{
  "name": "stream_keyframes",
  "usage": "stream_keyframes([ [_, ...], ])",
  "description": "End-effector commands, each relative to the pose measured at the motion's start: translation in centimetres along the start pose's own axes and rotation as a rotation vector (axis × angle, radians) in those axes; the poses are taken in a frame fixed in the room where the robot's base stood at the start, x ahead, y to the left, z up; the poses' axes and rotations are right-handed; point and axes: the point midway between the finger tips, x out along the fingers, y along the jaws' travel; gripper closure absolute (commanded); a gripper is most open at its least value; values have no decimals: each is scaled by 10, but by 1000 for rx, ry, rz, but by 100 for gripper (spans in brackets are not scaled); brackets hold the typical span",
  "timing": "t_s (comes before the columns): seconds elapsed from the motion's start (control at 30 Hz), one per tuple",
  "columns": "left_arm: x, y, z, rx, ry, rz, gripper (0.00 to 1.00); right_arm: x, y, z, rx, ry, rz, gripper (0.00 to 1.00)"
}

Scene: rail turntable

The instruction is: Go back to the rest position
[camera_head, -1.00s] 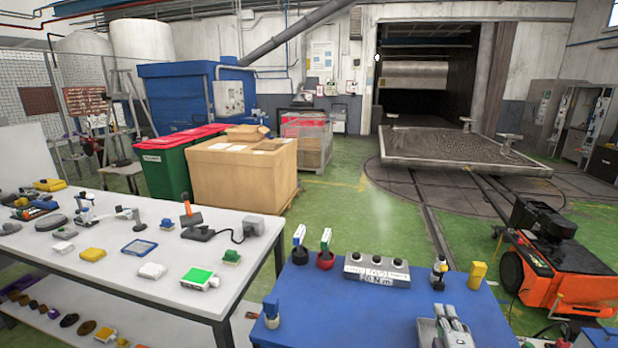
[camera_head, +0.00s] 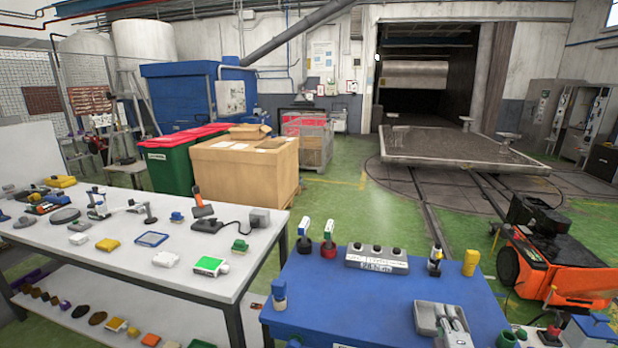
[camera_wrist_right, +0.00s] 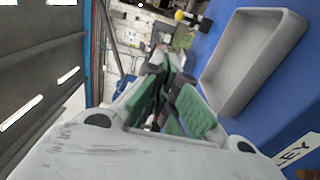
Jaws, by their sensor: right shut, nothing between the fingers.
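My right gripper (camera_head: 452,322) shows at the bottom edge of the head view, over the blue trolley top (camera_head: 345,300). Only its grey front part is in the picture. In the right wrist view the gripper (camera_wrist_right: 172,88) has its green-padded fingers together, with nothing seen between them. A shallow grey tray (camera_wrist_right: 245,65) lies on the blue surface beside the fingers, and it also shows in the head view (camera_head: 428,310). The gripper appears apart from the tray. My left gripper is in neither view.
On the blue top stand a grey button box (camera_head: 376,258), a yellow piece (camera_head: 471,262) and small tools. A white table (camera_head: 120,268) with many parts stands at left. An orange machine (camera_head: 565,270) is at right.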

Motion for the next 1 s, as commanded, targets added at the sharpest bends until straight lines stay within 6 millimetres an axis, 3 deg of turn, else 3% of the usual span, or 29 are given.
stream_keyframes([
  [0.67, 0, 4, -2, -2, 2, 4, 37, -15, -13, 7, 185, -85, -105, 100],
  [1.0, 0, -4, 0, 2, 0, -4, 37, -46, -39, 6, 448, -207, -285, 100],
])
